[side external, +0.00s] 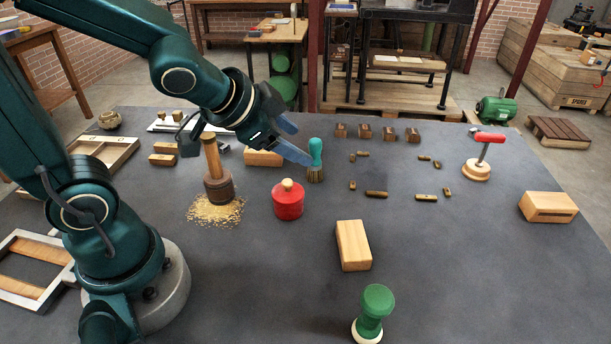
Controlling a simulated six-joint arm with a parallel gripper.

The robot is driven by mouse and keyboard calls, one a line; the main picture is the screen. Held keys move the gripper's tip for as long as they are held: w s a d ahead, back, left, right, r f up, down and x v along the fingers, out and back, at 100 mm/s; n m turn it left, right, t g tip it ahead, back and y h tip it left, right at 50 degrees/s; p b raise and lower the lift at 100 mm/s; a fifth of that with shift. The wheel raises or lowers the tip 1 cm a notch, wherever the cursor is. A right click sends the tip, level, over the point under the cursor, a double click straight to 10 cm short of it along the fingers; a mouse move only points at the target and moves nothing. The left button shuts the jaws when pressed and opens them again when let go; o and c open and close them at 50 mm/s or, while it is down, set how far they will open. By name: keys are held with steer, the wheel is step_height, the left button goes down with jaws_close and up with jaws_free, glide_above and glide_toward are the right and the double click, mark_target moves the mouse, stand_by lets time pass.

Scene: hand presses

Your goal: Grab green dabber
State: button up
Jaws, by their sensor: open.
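The green dabber (373,312) stands upright at the front of the dark table, with a rounded green handle and a pale base. My gripper (302,146) is open and empty, with blue fingers, far behind and to the left of the green dabber. A teal-handled brush (315,155) stands upright beside the fingertips; I cannot tell whether they touch it.
A red pot-shaped piece with a wooden knob (288,203) and a wooden block (352,245) stand between my gripper and the green dabber. A wooden mallet-like tool (216,175) stands in yellow shavings at left. A red-handled stamp (482,158) stands at right. The front right is clear.

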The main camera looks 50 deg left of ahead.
mark_target(373, 313)
steer(key=w+d+f+m+h, duration=0.1)
steer(key=d+f+m+h, duration=0.1)
steer(key=d, duration=0.1)
steer(key=w+d+f+m+h, duration=0.1)
steer(key=d+f+m+h, duration=0.1)
steer(key=w+d+f+m+h, duration=0.1)
steer(key=d+f+m, duration=0.1)
steer(key=d, duration=0.1)
steer(key=shift+w+d+f+m+h, duration=0.15)
steer(key=shift+w+d+m+h, duration=0.15)
steer(key=shift+w+d+h, duration=0.1)
steer(key=s+d+f+m+h, duration=0.1)
steer(key=s+d+g+h, duration=0.1)
steer(key=d, duration=0.1)
steer(key=s+d+f+m+g+h, duration=0.1)
steer(key=d+h, duration=0.1)
steer(key=shift+s+d+f+m, duration=0.15)
steer(key=shift+s+f+m, duration=0.05)
steer(key=shift+f+m, duration=0.15)
steer(key=s+d+g+h, duration=0.1)
steer(key=s, duration=0.1)
steer(key=s+d+m+g+h, duration=0.1)
steer(key=s+d+h, duration=0.1)
steer(key=s+d+m+g+h, duration=0.1)
steer(key=s+g+h, duration=0.1)
steer(key=s, duration=0.1)
steer(key=shift+d, duration=0.35)
steer(key=shift+x, duration=2.5)
jaws_close()
